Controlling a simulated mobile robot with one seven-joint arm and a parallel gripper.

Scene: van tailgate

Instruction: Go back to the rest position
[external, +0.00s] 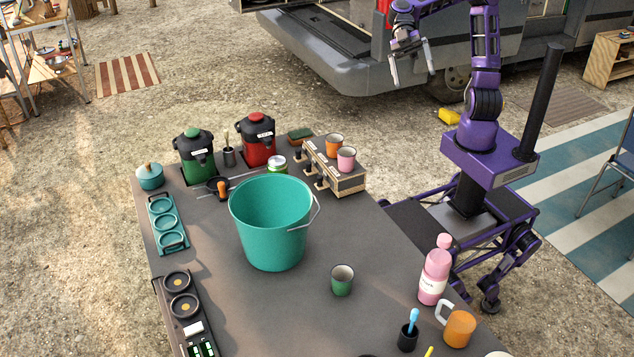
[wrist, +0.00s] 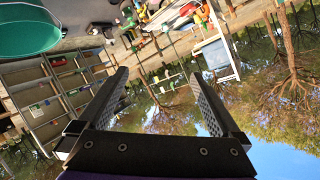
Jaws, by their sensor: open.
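My purple arm stands behind the right side of the grey table, raised high. My gripper (external: 411,67) is open and empty, pointing down in the air beyond the table's far right corner, in front of the van. In the wrist view my gripper (wrist: 168,95) shows two dark fingers spread apart with nothing between them. That view is tilted, with shelves, trees and sky beyond the fingers.
On the table (external: 310,310) stand a large teal bucket (external: 272,235), a green cup (external: 342,283), a pink bottle (external: 434,277), an orange mug (external: 459,328) and a wooden rack (external: 335,171) with two cups on top. The van's tailgate (external: 340,72) is behind. The bucket also shows in the wrist view (wrist: 28,30).

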